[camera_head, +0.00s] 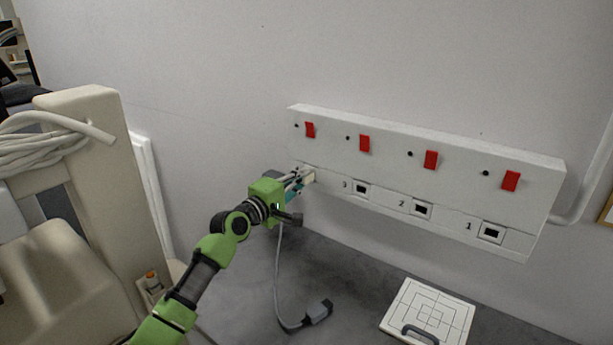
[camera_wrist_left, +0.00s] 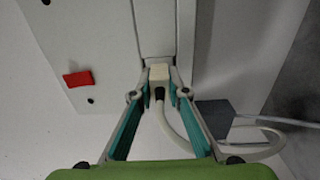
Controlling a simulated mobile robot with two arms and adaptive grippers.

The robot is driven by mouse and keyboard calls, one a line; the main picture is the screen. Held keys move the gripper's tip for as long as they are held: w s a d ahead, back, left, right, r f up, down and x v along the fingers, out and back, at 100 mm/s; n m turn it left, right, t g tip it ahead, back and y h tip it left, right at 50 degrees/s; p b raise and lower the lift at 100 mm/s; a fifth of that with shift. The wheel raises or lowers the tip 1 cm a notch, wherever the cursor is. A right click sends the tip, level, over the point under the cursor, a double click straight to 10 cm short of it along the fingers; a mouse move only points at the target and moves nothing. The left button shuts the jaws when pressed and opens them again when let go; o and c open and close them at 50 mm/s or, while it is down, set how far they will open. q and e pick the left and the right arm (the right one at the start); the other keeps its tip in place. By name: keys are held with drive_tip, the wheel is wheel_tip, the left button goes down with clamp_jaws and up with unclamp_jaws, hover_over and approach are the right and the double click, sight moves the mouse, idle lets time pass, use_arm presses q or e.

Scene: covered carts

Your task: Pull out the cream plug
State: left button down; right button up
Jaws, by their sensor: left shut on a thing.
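The cream plug (camera_wrist_left: 159,73) sits at the leftmost position of the white socket panel (camera_head: 390,180), and also shows in the head view (camera_head: 309,175). My left gripper (camera_head: 300,179) is shut on the plug; in the left wrist view its two fingers (camera_wrist_left: 158,88) close on the plug's sides. The plug's cable (camera_wrist_left: 176,130) runs from its back and curves to the right in the wrist view. The plug's front meets the panel, and I cannot tell how deep it sits. My right gripper is not in view.
Three sockets labelled 3, 2 and 1 (camera_head: 422,209) on the panel look empty. Red switches (camera_head: 431,159) sit above them. A beige cart with coiled cable (camera_head: 95,150) stands left.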

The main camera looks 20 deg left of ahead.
sight(295, 183)
use_arm(q)
drive_tip(key=shift+p+v, duration=0.4)
drive_tip(key=shift+v, duration=0.5)
drive_tip(key=shift+s+a+p, duration=0.2)
drive_tip(key=shift+s+p, duration=0.1)
drive_tip(key=shift+s, duration=0.1)
drive_tip(key=shift+p+v, duration=0.75)
drive_tip(key=shift+v, duration=0.85)
